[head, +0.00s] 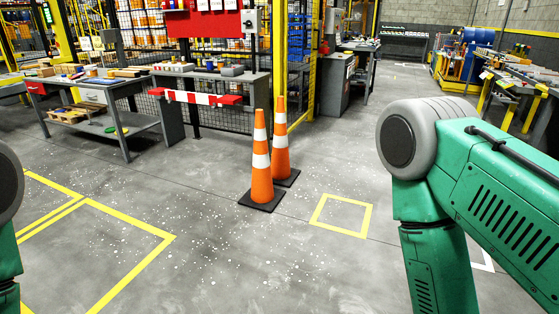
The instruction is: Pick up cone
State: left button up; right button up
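Two orange cones with white bands and dark square bases stand upright on the grey floor in the head view. The nearer cone (261,165) is left of the centre. The other cone (281,145) stands just behind it and to its right, partly hidden by it. Both are some distance in front of me. Parts of my green arms show at the left and right edges, but neither gripper is in the picture.
A yellow square (341,215) is marked on the floor right of the cones. A larger yellow outline (133,217) lies at the left. A workbench (100,95) and a red-and-white barrier (195,97) stand behind. The speckled floor before the cones is clear.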

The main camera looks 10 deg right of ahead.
aim_at(282, 176)
jog(key=i+l+z, duration=0.6)
jog(key=i, duration=0.35)
jog(key=i+l+z, duration=0.15)
jog(key=i+z, duration=0.15)
jog(key=i, duration=0.2)
jog(key=i+z, duration=0.3)
jog(key=i, duration=0.2)
jog(key=i+u, duration=0.1)
jog(key=i, duration=0.6)
jog(key=i+u, duration=0.15)
jog(key=i, duration=0.5)
jog(key=i+l+u, duration=0.1)
jog(key=i, duration=0.55)
jog(key=l, duration=0.1)
